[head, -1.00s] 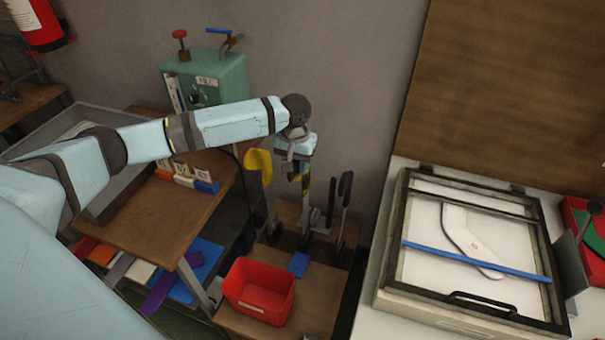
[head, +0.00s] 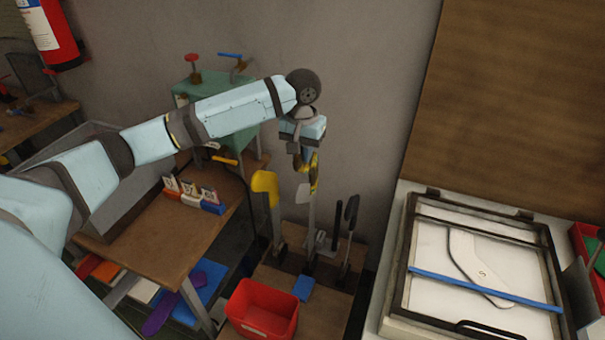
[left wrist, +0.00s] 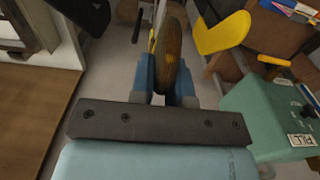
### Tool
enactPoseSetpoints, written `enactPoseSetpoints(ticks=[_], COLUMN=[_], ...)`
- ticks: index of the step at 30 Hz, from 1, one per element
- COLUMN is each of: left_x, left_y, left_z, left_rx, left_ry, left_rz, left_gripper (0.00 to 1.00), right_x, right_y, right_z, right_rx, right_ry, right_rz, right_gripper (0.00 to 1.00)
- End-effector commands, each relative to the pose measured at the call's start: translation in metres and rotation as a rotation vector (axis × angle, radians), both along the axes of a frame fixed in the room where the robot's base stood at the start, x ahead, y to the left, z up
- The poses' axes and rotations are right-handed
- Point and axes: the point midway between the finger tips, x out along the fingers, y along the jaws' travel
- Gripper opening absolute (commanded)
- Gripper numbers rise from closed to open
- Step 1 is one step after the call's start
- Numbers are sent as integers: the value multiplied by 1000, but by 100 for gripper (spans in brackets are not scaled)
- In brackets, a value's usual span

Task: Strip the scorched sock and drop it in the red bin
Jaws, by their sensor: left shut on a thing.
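My left gripper (head: 310,160) hangs from its arm above the tool stand by the wall. It is shut on a brown and yellow rounded piece (head: 314,175), which looks like a tool handle. In the left wrist view this piece (left wrist: 172,62) stands between the fingers (left wrist: 166,85). A pale shaft hangs below it toward the stand; whether it still touches the stand is unclear. A red bin (head: 262,308) sits in front of the stand. A white sock-shaped board (head: 475,262) lies in the framed press at right. I cannot make out a scorched sock. My right gripper is not in view.
The stand (head: 325,265) holds a yellow-headed tool (head: 266,187) and dark-handled tools close to my gripper. A green machine (head: 240,85) is behind my arm. The press's blue bar (head: 490,290) crosses the board. A brown table (head: 160,235) is at left.

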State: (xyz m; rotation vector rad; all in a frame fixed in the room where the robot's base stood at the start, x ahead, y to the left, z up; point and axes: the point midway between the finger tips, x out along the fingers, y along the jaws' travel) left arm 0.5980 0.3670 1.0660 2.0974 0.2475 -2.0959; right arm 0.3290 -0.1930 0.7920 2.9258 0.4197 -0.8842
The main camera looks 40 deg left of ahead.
Motion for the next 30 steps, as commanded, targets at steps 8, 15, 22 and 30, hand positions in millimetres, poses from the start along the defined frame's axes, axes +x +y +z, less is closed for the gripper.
enactPoseSetpoints(ticks=[8, 15, 22, 30], left_x=[0, 0, 0, 0], left_y=[0, 0, 0, 0], left_z=[64, 86, 92, 91], left_rx=[-1, 0, 1, 1], left_ry=[-2, 1, 2, 0], left_rz=[0, 1, 1, 1], left_gripper=[3, 3, 3, 3], right_x=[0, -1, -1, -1], right_y=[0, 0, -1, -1], right_z=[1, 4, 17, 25], right_rx=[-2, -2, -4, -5], right_ry=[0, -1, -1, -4], right_rz=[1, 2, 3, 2], right_gripper=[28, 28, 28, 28])
